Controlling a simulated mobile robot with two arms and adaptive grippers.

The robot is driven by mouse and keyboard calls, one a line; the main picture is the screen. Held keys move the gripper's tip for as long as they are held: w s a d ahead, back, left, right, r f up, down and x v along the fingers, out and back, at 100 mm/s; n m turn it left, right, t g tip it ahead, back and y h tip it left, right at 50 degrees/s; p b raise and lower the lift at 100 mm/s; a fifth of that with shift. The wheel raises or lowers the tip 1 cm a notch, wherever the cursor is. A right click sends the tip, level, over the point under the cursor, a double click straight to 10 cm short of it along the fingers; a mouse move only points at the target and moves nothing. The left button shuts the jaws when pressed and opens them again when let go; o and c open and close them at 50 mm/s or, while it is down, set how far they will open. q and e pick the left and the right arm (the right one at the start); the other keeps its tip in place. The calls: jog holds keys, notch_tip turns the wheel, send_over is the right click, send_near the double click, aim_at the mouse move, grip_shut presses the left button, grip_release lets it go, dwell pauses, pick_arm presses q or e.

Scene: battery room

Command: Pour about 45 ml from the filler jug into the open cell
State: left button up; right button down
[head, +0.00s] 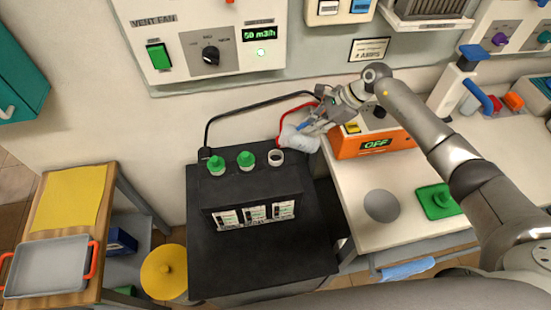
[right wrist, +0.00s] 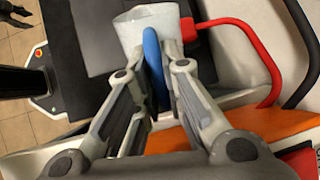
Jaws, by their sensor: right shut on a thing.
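The black battery (head: 262,262) has two green caps (head: 217,166) on top and an open cell (head: 276,158) with a white rim at the right end of that row. My right gripper (head: 313,122) is shut on the blue handle (right wrist: 153,62) of the whitish filler jug (head: 297,138). The jug is off the bench, just behind and right of the open cell. It also shows in the right wrist view (right wrist: 140,27). Its exact tilt and liquid level are unclear, and no stream shows.
Black and red cables (head: 232,108) run behind the battery. An orange unit reading OFF (head: 375,145) stands on the right bench, near my right gripper. A grey disc (head: 381,206) and a green tray with a green cap (head: 437,202) lie in front. A side table holds a grey tray (head: 47,267).

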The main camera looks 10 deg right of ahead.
jog(key=y+b, duration=0.1)
jog(key=b, duration=0.2)
jog(key=shift+d+r, duration=0.3)
jog(key=shift+d+r+y+b, duration=0.2)
jog(key=shift+r+y+b, duration=0.2)
jog(key=shift+y, duration=0.1)
jog(key=shift+a+r, duration=0.1)
jog(key=shift+r, duration=0.15)
jog(key=shift+t+y+b, duration=0.3)
jog(key=shift+b, duration=0.3)
jog(key=shift+s+d+r+m+t+y+b, duration=0.2)
jog(key=shift+d+r+y+b, duration=0.95)
jog(key=shift+b, duration=1.6)
jog(key=shift+s+d+r+m+t+y+b, duration=0.2)
jog(key=shift+d+r+y+b, duration=1)
jog(key=shift+b, duration=1.5)
jog(key=shift+w+d+r+m+t+y+b, duration=0.1)
jog(key=shift+d+r+m+y+b, duration=0.4)
jog(key=shift+r+y+b, duration=1.65)
jog(key=shift+d+f+h+b, duration=0.2)
jog(key=shift+f+h+b, duration=0.4)
jog(key=shift+f, duration=0.05)
